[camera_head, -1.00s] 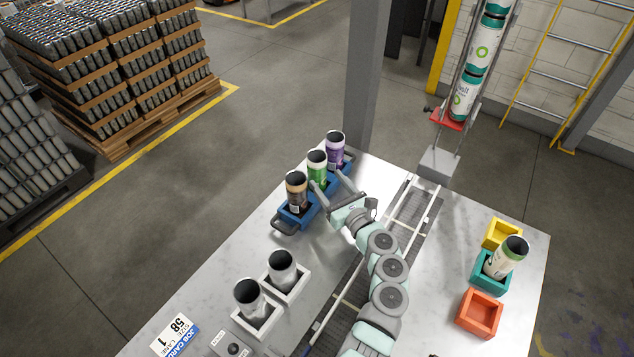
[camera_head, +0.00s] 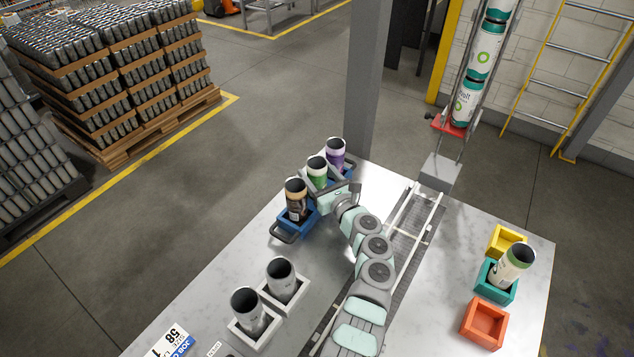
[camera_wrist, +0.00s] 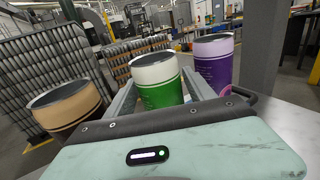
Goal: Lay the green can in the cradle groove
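The green can (camera_head: 317,170), with a white band and open dark top, stands upright in the middle of a blue carrier (camera_head: 279,229). It also shows in the wrist view (camera_wrist: 160,92). My gripper (camera_head: 322,186) reaches in low from the right, with one finger on each side of the green can. In the wrist view the fingers look spread, with small gaps beside the can. The fingertips are partly hidden behind it. A railed track (camera_head: 422,222) runs along the table; I cannot tell whether the cradle groove is part of it.
A brown can (camera_head: 296,200) and a purple can (camera_head: 336,153) stand close on either side in the carrier. Two bare cans in white holders (camera_head: 298,300) stand nearer. Yellow, teal and orange (camera_head: 485,325) boxes are at right; the teal one holds a can. A pillar (camera_head: 367,80) rises behind.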

